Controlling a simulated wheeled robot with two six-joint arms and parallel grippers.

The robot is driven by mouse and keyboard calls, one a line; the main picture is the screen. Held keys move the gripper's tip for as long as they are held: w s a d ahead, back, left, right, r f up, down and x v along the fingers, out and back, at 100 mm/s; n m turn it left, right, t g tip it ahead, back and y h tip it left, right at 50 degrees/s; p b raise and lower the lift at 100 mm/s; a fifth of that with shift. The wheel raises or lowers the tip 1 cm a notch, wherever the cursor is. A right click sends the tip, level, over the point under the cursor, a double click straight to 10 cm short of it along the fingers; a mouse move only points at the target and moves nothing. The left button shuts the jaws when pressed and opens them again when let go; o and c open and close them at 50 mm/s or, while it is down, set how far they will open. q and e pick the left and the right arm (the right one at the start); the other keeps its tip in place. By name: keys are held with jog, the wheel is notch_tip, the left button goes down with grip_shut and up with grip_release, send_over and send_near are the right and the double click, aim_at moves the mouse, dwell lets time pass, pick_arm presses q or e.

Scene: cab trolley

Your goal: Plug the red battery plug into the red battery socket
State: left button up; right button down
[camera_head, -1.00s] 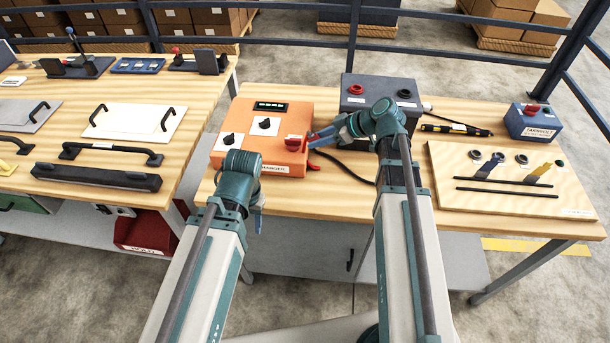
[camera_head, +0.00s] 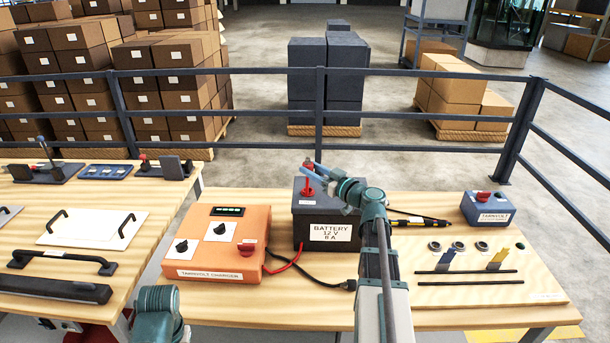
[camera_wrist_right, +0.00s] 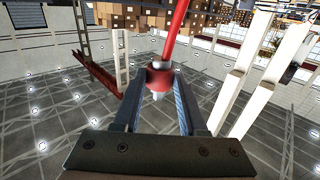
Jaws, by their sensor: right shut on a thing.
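My right gripper (camera_head: 312,170) is above the dark battery box (camera_head: 318,232), near the left part of its top. It is shut on the red battery plug (camera_head: 309,163). In the right wrist view the plug (camera_wrist_right: 160,76) is a red rounded piece with a pale tip between the fingers, and a red length runs up from it. The red battery socket (camera_head: 308,190) is on the battery top, just below the plug; I cannot tell whether they touch.
The orange charger (camera_head: 218,272) stands left of the battery, with red and black cables (camera_head: 283,266) between them. A board with sockets (camera_head: 480,290) and a blue box (camera_head: 488,209) stand to the right. A dark railing (camera_head: 420,149) runs behind the table.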

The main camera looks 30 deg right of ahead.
aim_at(313, 193)
jog(key=shift+f, duration=0.2)
jog(key=shift+f+b, duration=2.3)
jog(key=shift+b, duration=0.15)
jog(key=shift+f+b, duration=0.9)
jog(key=shift+f, duration=0.05)
dwell(0.3)
jog(key=shift+c, duration=1.9)
grip_release()
jog(key=shift+s, duration=0.2)
jog(key=v, duration=1.3)
jog(key=shift+s+d, duration=0.15)
jog(key=shift+s, duration=0.1)
